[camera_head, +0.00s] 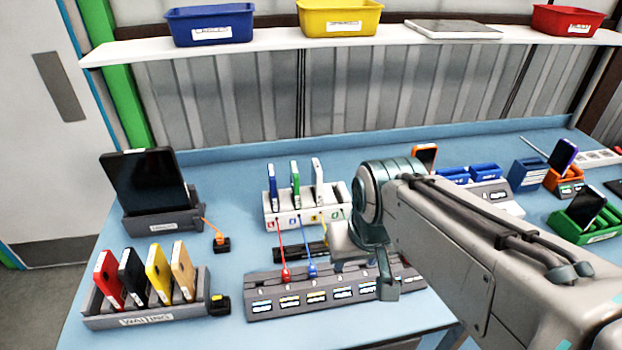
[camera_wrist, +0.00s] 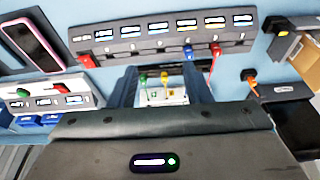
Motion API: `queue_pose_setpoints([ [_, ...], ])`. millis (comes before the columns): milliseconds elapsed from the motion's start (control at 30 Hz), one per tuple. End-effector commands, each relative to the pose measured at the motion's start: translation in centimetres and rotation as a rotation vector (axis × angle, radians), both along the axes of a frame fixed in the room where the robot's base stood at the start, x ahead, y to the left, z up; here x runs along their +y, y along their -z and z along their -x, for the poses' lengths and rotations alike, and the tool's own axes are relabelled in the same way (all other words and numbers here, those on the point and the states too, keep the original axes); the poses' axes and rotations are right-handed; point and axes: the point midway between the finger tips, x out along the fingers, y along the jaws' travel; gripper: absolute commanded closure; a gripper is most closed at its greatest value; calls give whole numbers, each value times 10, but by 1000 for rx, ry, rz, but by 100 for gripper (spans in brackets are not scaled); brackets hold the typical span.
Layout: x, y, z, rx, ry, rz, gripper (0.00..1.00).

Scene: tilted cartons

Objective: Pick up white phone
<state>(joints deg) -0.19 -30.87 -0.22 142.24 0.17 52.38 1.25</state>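The white phone (camera_head: 317,181) stands upright in the white rack (camera_head: 291,221), to the right of a blue phone (camera_head: 273,186) and a green phone (camera_head: 295,184). My gripper (camera_wrist: 165,85) points down in front of the rack and right of the phone in the head view, apart from it. In the wrist view its two fingers are spread with nothing held between them. Part of the rack (camera_wrist: 165,97) with coloured plugs shows beyond that gap. The white phone cannot be made out in the wrist view.
A grey charging hub (camera_head: 330,293) with cables lies in front of the rack. A waiting rack (camera_head: 146,317) holds several phones at front left, with a tablet (camera_head: 148,180) behind it. Blue and green holders (camera_head: 583,229) stand at right. A shelf (camera_head: 260,39) with bins runs above.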

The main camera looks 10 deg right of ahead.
Motion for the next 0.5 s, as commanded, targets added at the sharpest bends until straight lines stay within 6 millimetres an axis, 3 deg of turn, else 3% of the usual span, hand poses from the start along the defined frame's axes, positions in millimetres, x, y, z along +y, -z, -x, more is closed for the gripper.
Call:
queue_pose_setpoints([
  [33, 0, -4, -8, 8, 28, -12, 42],
  [133, -1, -18, -30, 28, 122, -51, 14],
  [167, -2, -23, -38, 35, 159, -65, 9],
  [500, -8, -63, -140, 133, 613, -189, 9],
])
